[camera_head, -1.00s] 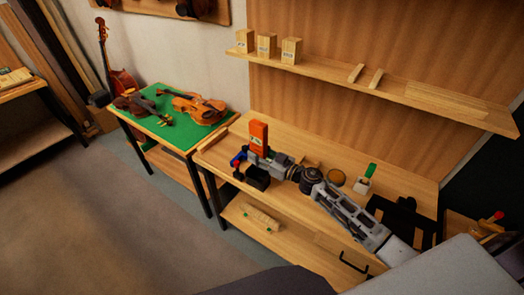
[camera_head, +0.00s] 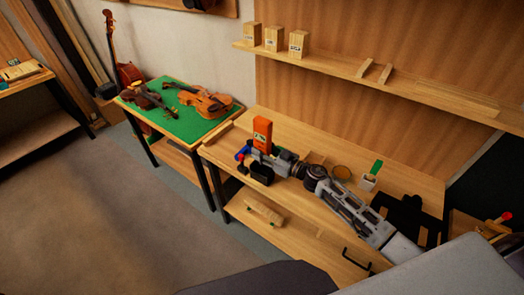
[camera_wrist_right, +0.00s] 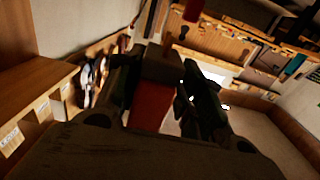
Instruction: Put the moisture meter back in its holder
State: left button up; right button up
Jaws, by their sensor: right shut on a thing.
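The orange moisture meter (camera_head: 262,132) stands upright above the left part of the wooden bench in the head view. My right gripper (camera_head: 257,158) reaches in from the right and is shut around its lower end. In the right wrist view the meter shows as a red-orange block (camera_wrist_right: 152,104) between the dark fingers of the right gripper (camera_wrist_right: 160,88). I cannot tell whether its bottom touches anything, because the gripper hides it. I cannot single out the meter's holder for sure. My left gripper is not in view.
Blue and red items (camera_head: 242,152) lie close left of the gripper. A green-topped table (camera_head: 205,122) holds violins at left. A shelf (camera_head: 400,83) runs above the bench.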

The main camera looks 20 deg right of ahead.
notch_tip(320, 180, down, 7)
jog(key=b, duration=0.4)
dwell(0.5)
